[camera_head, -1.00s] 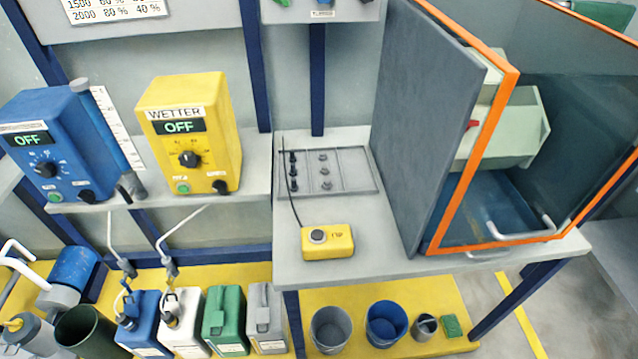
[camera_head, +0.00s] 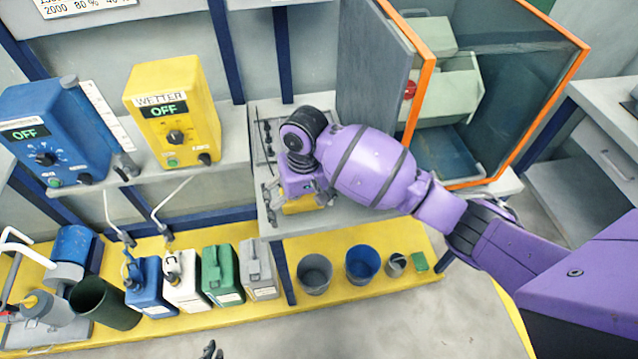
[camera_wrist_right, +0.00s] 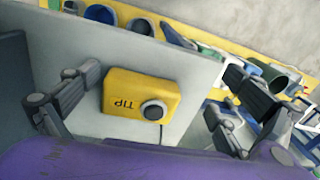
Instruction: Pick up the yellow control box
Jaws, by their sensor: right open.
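The yellow control box (camera_head: 302,205) lies on the grey bench in the head view, mostly hidden under my right gripper. In the right wrist view the box (camera_wrist_right: 133,93) shows whole, with a round grey button and upside-down lettering. My right gripper (camera_head: 296,192) is over the box, pointing down. In the right wrist view its two fingers (camera_wrist_right: 160,92) are spread wide, one on each side of the box, with gaps to it. Nothing is held. A small dark piece at the bottom edge of the head view may be my left gripper (camera_head: 210,350); its jaws cannot be made out.
An orange-framed cabinet (camera_head: 418,85) with a grey side panel stands right of the box on the bench (camera_head: 268,222). Blue and yellow control units (camera_head: 172,115) stand left. Canisters and buckets (camera_head: 362,262) stand on the yellow platform below.

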